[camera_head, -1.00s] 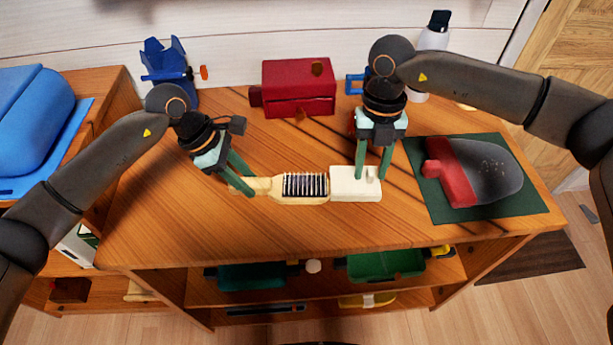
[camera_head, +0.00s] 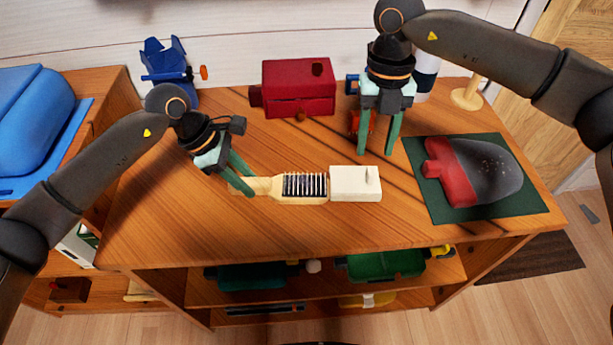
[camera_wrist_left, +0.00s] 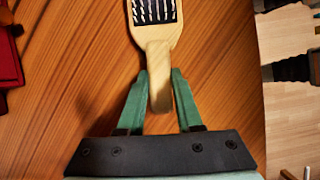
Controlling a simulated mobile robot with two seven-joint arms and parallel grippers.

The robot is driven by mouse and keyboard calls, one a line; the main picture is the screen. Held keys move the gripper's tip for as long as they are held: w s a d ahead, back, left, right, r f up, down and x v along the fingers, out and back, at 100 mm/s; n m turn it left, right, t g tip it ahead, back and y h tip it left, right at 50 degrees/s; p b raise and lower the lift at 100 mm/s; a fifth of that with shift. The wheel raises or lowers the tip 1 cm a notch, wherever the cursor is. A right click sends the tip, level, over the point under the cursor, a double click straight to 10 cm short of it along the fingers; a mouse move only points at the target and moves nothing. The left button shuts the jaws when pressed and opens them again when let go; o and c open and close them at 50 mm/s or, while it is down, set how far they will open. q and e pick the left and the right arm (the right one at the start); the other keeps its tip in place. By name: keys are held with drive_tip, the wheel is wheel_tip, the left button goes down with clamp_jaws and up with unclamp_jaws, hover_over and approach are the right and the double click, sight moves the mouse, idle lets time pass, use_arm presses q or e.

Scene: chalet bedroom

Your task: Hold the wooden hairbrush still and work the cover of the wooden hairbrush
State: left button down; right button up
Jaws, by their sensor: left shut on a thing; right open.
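The wooden hairbrush (camera_head: 310,198) lies on the wooden table with its dark bristle pad facing up. Its head also shows in the left wrist view (camera_wrist_left: 160,38). The white cover (camera_head: 355,184), a block with a small upright peg on top, lies at the right end of the brush head; I cannot tell whether they touch. My left gripper (camera_head: 244,184) is shut on the brush's handle, with its green fingers on either side in the left wrist view (camera_wrist_left: 158,92). My right gripper (camera_head: 377,152) is open and empty, above and behind the cover.
A red box (camera_head: 299,90) stands at the back. A blue object (camera_head: 167,72) is at the back left. A dark green mat (camera_head: 482,205) with a red and black object (camera_head: 470,170) lies to the right. The table front (camera_head: 270,232) is clear.

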use_arm(q)
drive_tip(key=c, duration=0.5)
unclamp_jaws()
drive_tip(key=v, duration=1.2)
drive_tip(key=shift+s, duration=0.1)
